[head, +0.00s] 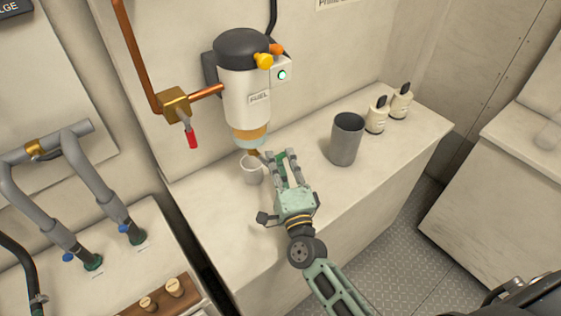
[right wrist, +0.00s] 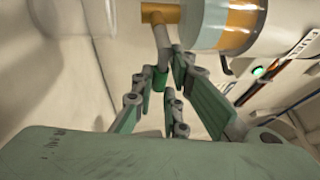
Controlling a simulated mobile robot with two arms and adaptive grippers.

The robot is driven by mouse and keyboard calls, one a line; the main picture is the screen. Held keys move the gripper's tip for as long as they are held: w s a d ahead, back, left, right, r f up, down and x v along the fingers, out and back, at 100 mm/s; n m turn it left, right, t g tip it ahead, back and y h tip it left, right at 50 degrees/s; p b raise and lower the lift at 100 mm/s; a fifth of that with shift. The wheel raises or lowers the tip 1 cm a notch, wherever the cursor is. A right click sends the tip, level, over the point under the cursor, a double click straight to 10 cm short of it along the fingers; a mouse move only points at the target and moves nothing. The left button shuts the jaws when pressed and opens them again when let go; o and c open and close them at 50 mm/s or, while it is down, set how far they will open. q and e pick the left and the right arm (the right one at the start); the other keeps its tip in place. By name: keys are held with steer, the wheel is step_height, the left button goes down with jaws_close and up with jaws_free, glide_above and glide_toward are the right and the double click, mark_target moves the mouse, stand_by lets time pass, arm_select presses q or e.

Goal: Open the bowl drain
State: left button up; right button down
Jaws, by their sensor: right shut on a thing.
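The white fuel filter (head: 247,100) with a black top is mounted on the wall. Its bowl (head: 250,134), with an amber band, also shows in the right wrist view (right wrist: 235,25). The brass bowl drain (head: 253,151) sits under the bowl; it also shows at the top of the right wrist view (right wrist: 160,12). My right gripper (head: 270,156) reaches up from below right, its fingertips shut on the drain's small stem. Its fingers (right wrist: 167,48) partly hide the grip. A small white cup (head: 250,171) stands beneath the drain, close left of the fingers. My left gripper is out of view.
A copper pipe with a brass valve (head: 174,103) and red handle (head: 191,137) is left of the filter. The front of the bench is clear.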

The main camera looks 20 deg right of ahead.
steer(key=shift+f+n+b, duration=0.1)
steer(key=shift+n+b, duration=0.2)
steer(key=shift+n, duration=0.1)
steer(key=n+b, duration=0.1)
steer(key=n+t+y+b, duration=0.1)
steer(key=n, duration=0.1)
steer(key=shift+r+n, duration=0.3)
steer(key=n+y+b, duration=0.1)
steer(key=n, duration=0.1)
steer(key=r+n+y+b, duration=0.1)
steer(key=n+y, duration=0.1)
steer(key=n, duration=0.1)
steer(key=n+t+y, duration=0.1)
steer(key=n, duration=0.1)
steer(key=shift+s+a+r+n+b, duration=0.15)
steer(key=shift+a+r+n+b, duration=0.15)
steer(key=shift+a+b, duration=0.1)
steer(key=n+g+y, duration=0.1)
steer(key=n+y, duration=0.1)
steer(key=n, duration=0.2)
steer(key=a+n+g+y, duration=0.1)
steer(key=n+y, duration=0.2)
steer(key=n, duration=0.2)
steer(key=a+r+n+y, duration=0.1)
steer(key=n+y, duration=0.1)
steer(key=n, duration=0.2)
steer(key=shift+s+n+g+y+b, duration=0.3)
steer(key=shift+s+g, duration=0.1)
steer(key=shift+a, duration=0.1)
